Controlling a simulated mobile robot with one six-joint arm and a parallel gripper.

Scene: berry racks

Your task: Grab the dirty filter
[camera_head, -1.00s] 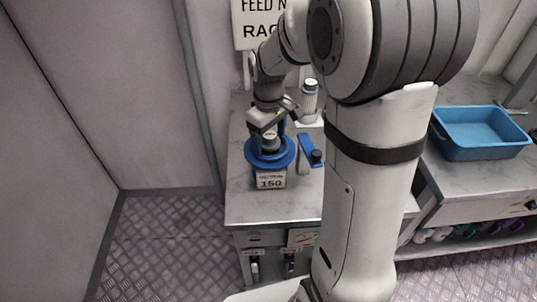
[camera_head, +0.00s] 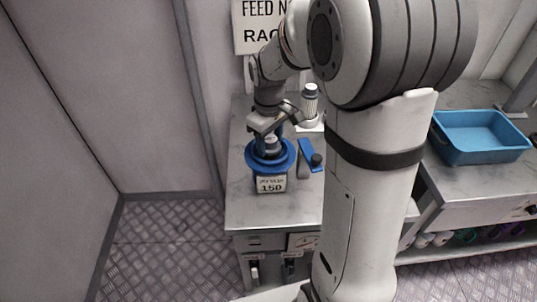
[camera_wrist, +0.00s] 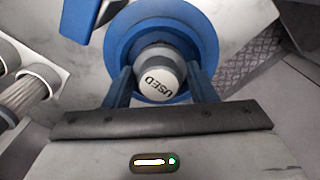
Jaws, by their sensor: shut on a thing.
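The dirty filter (camera_wrist: 159,78) has a pale cap marked USED and a grey collar; it stands in the middle of a round blue housing (camera_wrist: 203,30). In the head view the blue housing (camera_head: 287,159) sits on the bench behind a small label reading 150. My gripper (camera_wrist: 160,88) is shut on the filter, with one blue finger on each side of the cap. In the head view my gripper (camera_head: 270,137) is just above the housing. The filter's lower part is hidden inside the housing.
A blue-handled tool (camera_head: 309,156) lies right of the housing. A white filter with a dark cap (camera_head: 310,98) stands behind it, and also shows in the wrist view (camera_wrist: 25,92). A blue tub (camera_head: 485,152) is on the right bench. The bench front (camera_head: 262,208) is clear.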

